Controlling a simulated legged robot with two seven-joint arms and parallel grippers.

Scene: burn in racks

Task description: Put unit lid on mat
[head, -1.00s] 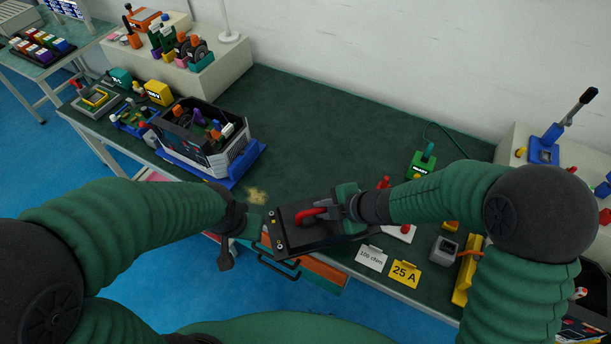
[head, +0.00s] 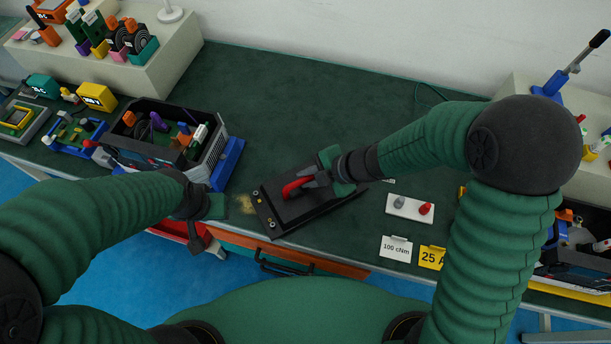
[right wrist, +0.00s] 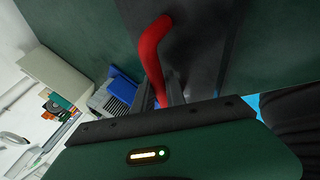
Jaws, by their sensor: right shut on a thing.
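The unit lid (head: 315,207) is a dark flat plate with a red handle (head: 297,187). It is at the front middle of the green bench, over or on the surface; I cannot tell if it touches. My right gripper (head: 310,182) is shut on the red handle, which also shows between the fingers in the right wrist view (right wrist: 154,55). My left gripper (head: 205,222) is by the bench's front edge, left of the lid, and its fingers are unclear. The open unit (head: 215,160) with coloured parts inside stands on a blue base at left. I cannot make out a separate mat.
A white block with grey and red knobs (head: 410,208), a "100 cNm" card (head: 396,249) and a yellow "25 A" card (head: 432,258) lie right of the lid. The bench's back middle (head: 320,105) is clear. A pale shelf block (head: 165,75) stands at back left.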

